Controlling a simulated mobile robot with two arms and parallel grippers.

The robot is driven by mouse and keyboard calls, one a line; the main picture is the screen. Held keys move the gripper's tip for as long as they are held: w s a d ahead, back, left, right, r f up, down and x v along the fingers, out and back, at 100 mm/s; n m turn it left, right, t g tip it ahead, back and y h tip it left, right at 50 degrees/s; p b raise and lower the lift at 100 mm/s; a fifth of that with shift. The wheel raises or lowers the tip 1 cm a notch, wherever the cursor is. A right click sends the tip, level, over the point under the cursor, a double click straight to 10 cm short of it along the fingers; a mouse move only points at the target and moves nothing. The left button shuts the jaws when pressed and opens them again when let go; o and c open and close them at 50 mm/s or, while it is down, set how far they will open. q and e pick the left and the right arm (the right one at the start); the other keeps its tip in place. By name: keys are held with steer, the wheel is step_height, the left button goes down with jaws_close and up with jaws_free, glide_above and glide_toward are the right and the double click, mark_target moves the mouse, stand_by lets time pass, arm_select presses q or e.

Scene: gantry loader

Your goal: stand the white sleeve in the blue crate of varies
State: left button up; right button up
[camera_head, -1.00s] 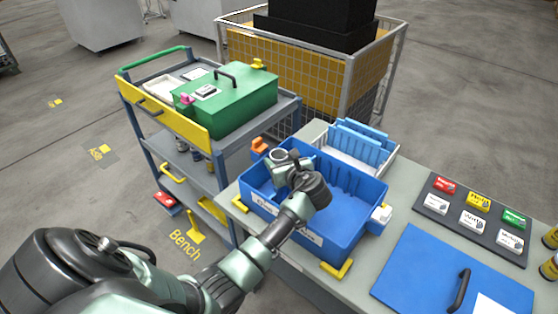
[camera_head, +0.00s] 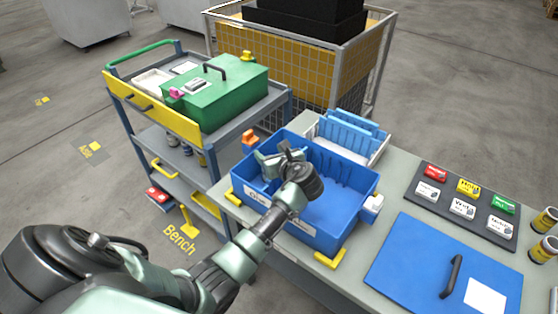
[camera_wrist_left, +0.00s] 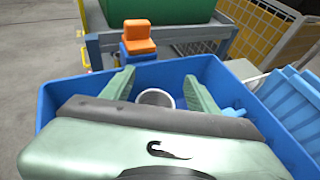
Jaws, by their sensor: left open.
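The blue crate (camera_head: 345,222) stands on the bench, with a white label on its front wall. It also shows in the left wrist view (camera_wrist_left: 62,92). The white sleeve (camera_wrist_left: 157,98) is inside the crate; its round, open top faces up and its lower part is hidden by my gripper. My left gripper (camera_head: 268,162) is over the crate's left part. In the left wrist view its two fingers (camera_wrist_left: 159,76) are spread, one on each side of the sleeve, with gaps visible. My right gripper is not in view.
A white bin with blue dividers (camera_head: 345,140) stands behind the crate. An orange piece (camera_head: 250,137) is at its back left. A blue lid (camera_head: 420,262) and a dark tray of small boxes (camera_head: 470,195) lie to the right. A cart (camera_head: 150,115) with a green case stands left.

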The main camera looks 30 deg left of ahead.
arm_select(q)
steer(key=b+v, duration=0.1)
steer(key=v, duration=1.1)
steer(key=shift+f, duration=0.1)
